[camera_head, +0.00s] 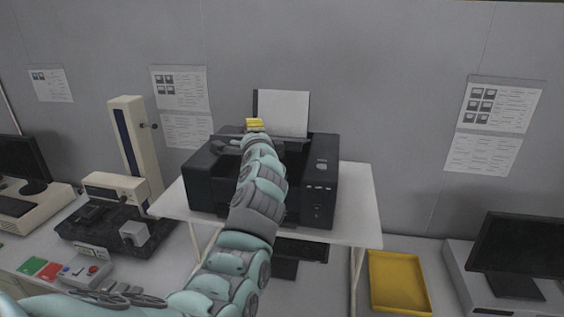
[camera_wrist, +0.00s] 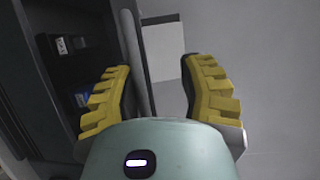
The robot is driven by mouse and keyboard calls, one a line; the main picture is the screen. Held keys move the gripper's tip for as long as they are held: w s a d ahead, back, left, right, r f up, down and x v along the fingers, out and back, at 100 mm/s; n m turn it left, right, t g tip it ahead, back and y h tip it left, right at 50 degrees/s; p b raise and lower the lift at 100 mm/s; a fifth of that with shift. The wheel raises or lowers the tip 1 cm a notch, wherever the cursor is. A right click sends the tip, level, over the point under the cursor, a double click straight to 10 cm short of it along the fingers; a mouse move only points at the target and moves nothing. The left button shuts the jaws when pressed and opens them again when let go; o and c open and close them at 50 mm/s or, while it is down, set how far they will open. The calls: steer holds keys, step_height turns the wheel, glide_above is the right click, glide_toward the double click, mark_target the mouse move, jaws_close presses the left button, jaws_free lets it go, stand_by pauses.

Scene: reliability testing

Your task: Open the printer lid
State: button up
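The black printer (camera_head: 320,185) stands on a white stand, with a white paper sheet (camera_head: 284,113) upright at its back. My arm reaches over its top and hides much of the lid area. My gripper (camera_head: 254,125) is at the printer's rear top edge. In the wrist view, the yellow fingers of my gripper (camera_wrist: 163,90) are apart. A long grey bar-like edge (camera_wrist: 136,60) runs between them, closer to the left finger; I cannot tell whether they touch. Left of it, a dark recess of the printer (camera_wrist: 60,90) shows small labelled parts. How far the lid is raised is unclear.
The white stand (camera_head: 360,200) has a dark device beneath it. A yellow tray (camera_head: 398,283) sits to the right, beside a monitor (camera_head: 520,250). A beige upright instrument (camera_head: 135,150) and a control box (camera_head: 85,268) are at left. A grey wall is close behind.

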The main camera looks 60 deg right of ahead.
steer(key=shift+s+a, duration=0.1)
steer(key=shift+s, duration=0.05)
steer(key=r+p+v, duration=0.2)
steer(key=p+v, duration=0.3)
steer(key=v, duration=1.3)
stand_by(1.4)
stand_by(0.8)
